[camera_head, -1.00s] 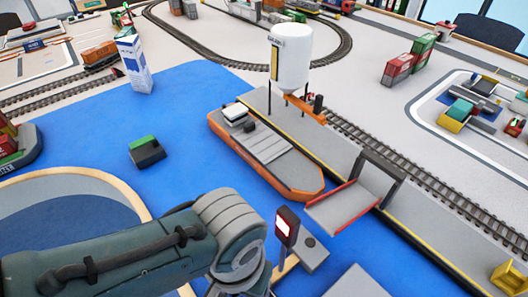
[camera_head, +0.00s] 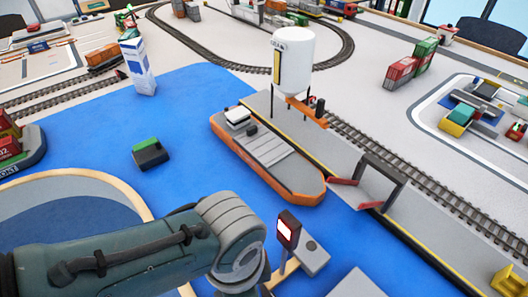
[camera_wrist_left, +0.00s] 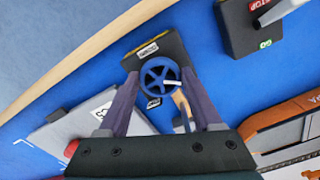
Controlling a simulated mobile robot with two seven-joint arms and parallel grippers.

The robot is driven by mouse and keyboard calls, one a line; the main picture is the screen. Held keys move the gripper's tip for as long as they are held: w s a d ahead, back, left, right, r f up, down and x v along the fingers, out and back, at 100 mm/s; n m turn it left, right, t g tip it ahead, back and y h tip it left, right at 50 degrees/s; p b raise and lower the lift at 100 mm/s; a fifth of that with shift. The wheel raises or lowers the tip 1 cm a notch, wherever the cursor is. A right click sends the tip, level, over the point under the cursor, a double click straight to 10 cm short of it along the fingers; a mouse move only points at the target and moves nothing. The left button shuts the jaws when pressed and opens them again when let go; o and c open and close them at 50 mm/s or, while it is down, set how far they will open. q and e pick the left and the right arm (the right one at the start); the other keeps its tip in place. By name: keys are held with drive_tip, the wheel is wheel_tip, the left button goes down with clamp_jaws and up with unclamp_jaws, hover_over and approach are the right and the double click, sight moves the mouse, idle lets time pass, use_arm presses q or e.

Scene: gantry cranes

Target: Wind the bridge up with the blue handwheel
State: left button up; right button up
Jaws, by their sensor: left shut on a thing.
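The blue handwheel (camera_wrist_left: 159,77) shows in the left wrist view, in front of a dark block (camera_wrist_left: 157,46) with a pale label. My left gripper (camera_wrist_left: 159,76) has its two fingers on either side of the wheel and is shut on it. In the head view my left arm hides the wheel and the gripper. The bridge (camera_head: 376,188), a grey flap with red edges, stands tilted up beside a dark frame (camera_head: 383,168) at the quay edge. My right gripper is in neither view.
An orange ship (camera_head: 268,160) lies along the quay, left of the bridge. A signal post with a lit red face (camera_head: 287,229) stands beside my left arm. A white silo (camera_head: 293,60) stands on the quay. A dark green-topped block (camera_head: 150,152) sits on the blue water.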

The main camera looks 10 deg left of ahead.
use_arm(q)
drive_tip(key=m, duration=0.4)
drive_tip(key=shift+w+m, duration=0.1)
drive_tip(key=shift+m, duration=0.2)
drive_tip(key=m, duration=0.5)
drive_tip(key=shift+w+m+b, duration=0.1)
drive_tip(key=shift+m+b, duration=0.2)
drive_tip(key=shift+b, duration=0.1)
drive_tip(key=m, duration=0.4)
drive_tip(key=shift+b, duration=0.3)
drive_tip(key=shift+m+b, duration=0.35)
drive_tip(key=shift+m, duration=1.85)
drive_tip(key=shift+d+m, duration=0.1)
drive_tip(key=shift+m, duration=0.2)
drive_tip(key=o, duration=1.4)
drive_tip(key=shift+c, duration=0.2)
